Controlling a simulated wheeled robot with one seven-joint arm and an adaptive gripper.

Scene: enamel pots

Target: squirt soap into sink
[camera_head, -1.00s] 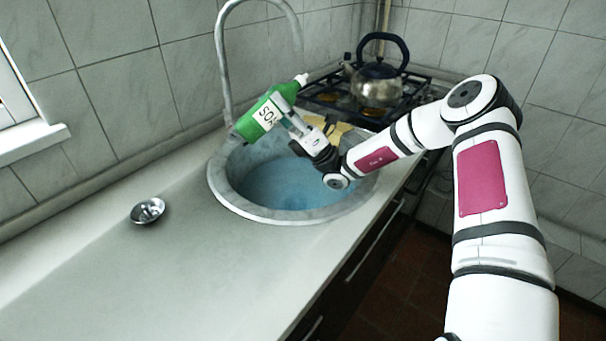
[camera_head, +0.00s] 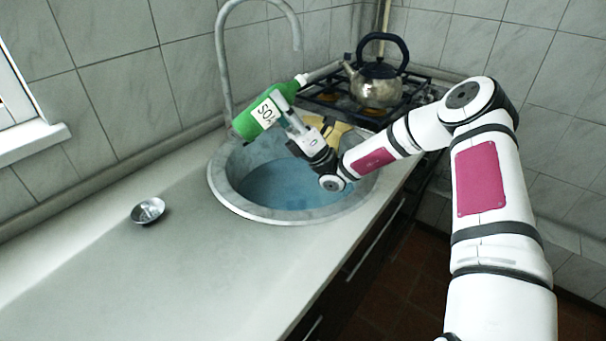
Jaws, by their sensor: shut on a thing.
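A green soap bottle (camera_head: 249,121) with a white label and white nozzle is held tilted above the sink, its nozzle toward the upper right and its base toward the lower left. My gripper (camera_head: 284,119) is shut on the bottle near its middle; the fingertips are partly hidden against it. The round sink (camera_head: 240,207) is set in the counter below, with a blue inside. The arm crosses the sink's right rim and hides part of it. No soap stream is visible.
A grey faucet (camera_head: 222,62) arches behind the bottle. A gas stove (camera_head: 330,97) with a kettle (camera_head: 377,85) stands beyond the sink, and a yellowish item (camera_head: 339,131) lies at its far rim. A small metal bowl (camera_head: 148,210) sits on the left counter; the counter front is clear.

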